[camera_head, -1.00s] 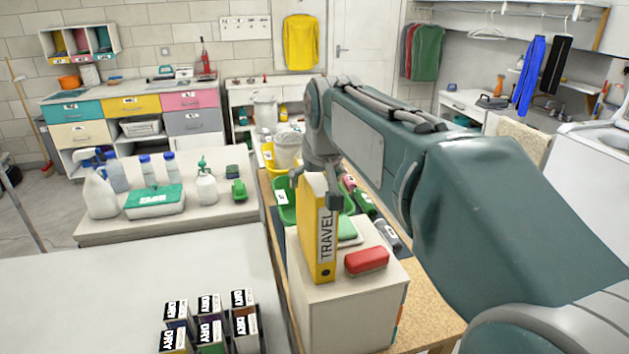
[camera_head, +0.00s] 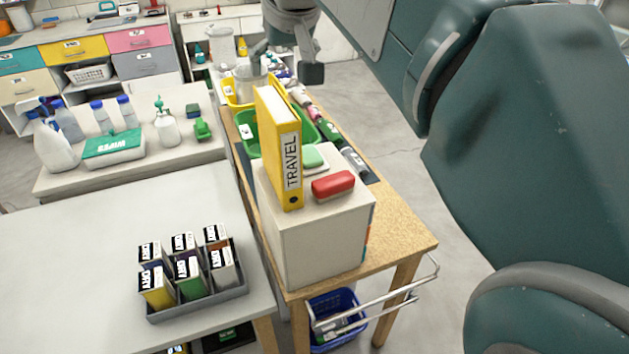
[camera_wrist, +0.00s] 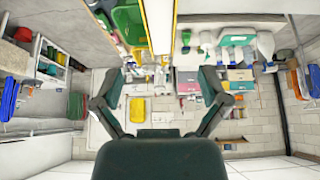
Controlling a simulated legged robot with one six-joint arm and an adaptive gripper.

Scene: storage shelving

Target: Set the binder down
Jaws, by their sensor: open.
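The yellow binder (camera_head: 266,146), with TRAVEL on its white spine label, stands upright on top of the white box-like unit (camera_head: 310,238) in the head view. My gripper (camera_head: 308,60) is above and behind the binder, apart from it. In the wrist view my gripper (camera_wrist: 165,92) has its two fingers spread wide with nothing between them. The binder's edge (camera_wrist: 160,25) shows at the top of the wrist view, beyond the fingers.
A red case (camera_head: 333,184) and a green item (camera_head: 313,156) lie beside the binder. Green (camera_head: 248,150) and yellow (camera_head: 228,93) bins stand behind it on the wooden bench (camera_head: 405,240). A grey tray of boxes (camera_head: 200,304) sits on the left table.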

